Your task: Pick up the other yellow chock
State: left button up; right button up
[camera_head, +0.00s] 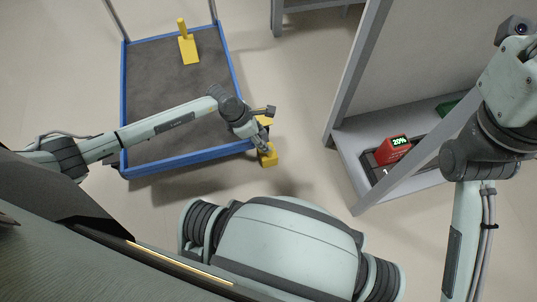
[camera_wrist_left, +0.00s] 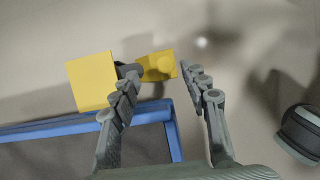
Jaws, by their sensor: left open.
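One yellow chock with an upright handle (camera_head: 189,49) stands on the far part of the blue-rimmed cart's grey deck. Other yellow parts (camera_head: 268,157) are on the floor by the cart's near right corner, partly hidden by my left gripper (camera_head: 265,142). My left gripper (camera_wrist_left: 163,85) is open. My right gripper is out of view.
The cart's blue rim (camera_head: 190,160) lies under my left arm. A grey rack (camera_head: 345,150) stands on the right, its low shelf holding a red box (camera_head: 393,150) reading 20% and a green item (camera_head: 447,106). Floor between cart and rack is clear.

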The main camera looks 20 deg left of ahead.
aim_at(270, 159)
pick_arm(q)
jog(key=x, duration=0.1)
jog(key=b+x, duration=0.2)
jog(key=x, duration=0.1)
jog(key=shift+s+d+f, duration=0.1)
jog(key=shift+s+d, duration=0.15)
jog(key=shift+s, duration=0.1)
jog(key=shift+w+d+f, duration=0.2)
jog(key=shift+f, duration=0.3)
jog(key=shift+c, duration=0.3)
grip_shut()
